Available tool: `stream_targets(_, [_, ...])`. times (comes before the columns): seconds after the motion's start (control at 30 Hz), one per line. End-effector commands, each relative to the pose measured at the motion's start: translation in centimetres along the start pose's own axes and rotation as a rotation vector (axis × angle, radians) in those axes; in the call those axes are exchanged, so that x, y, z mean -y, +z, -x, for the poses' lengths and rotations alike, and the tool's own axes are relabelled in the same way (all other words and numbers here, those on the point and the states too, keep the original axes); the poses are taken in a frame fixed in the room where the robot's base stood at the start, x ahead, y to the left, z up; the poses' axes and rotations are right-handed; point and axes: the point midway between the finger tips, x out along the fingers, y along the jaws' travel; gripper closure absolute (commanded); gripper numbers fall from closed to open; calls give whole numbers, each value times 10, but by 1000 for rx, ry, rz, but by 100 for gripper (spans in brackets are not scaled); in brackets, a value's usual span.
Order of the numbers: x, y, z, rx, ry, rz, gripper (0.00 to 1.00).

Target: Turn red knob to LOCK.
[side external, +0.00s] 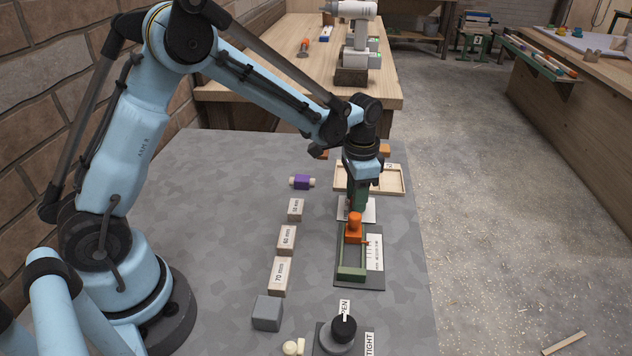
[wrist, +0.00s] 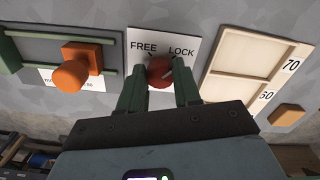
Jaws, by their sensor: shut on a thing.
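The red knob (wrist: 160,72) sits on a white plate (wrist: 186,36) printed FREE on the left and LOCK on the right in the wrist view. My gripper (wrist: 160,76) has its two green fingers on either side of the knob, shut on it. The knob's pointer is hard to make out; a small light mark shows at its upper right. In the side external view my gripper (side external: 358,198) reaches straight down over the white plate (side external: 370,212). The knob is hidden there by the fingers and the orange piece in front.
Next to the plate is a green-railed slide with an orange knob (side external: 354,224). A wooden tray (side external: 398,180) lies on the other side. Labelled blocks (side external: 280,276), a grey block (side external: 267,312) and a black-topped dial (side external: 343,330) stand nearby.

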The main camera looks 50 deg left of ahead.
Motion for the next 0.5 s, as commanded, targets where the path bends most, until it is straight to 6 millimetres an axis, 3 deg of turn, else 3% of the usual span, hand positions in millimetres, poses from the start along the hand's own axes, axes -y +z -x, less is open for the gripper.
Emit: stream_targets(0.5, [1,-1,0,-3,-2,-75,98])
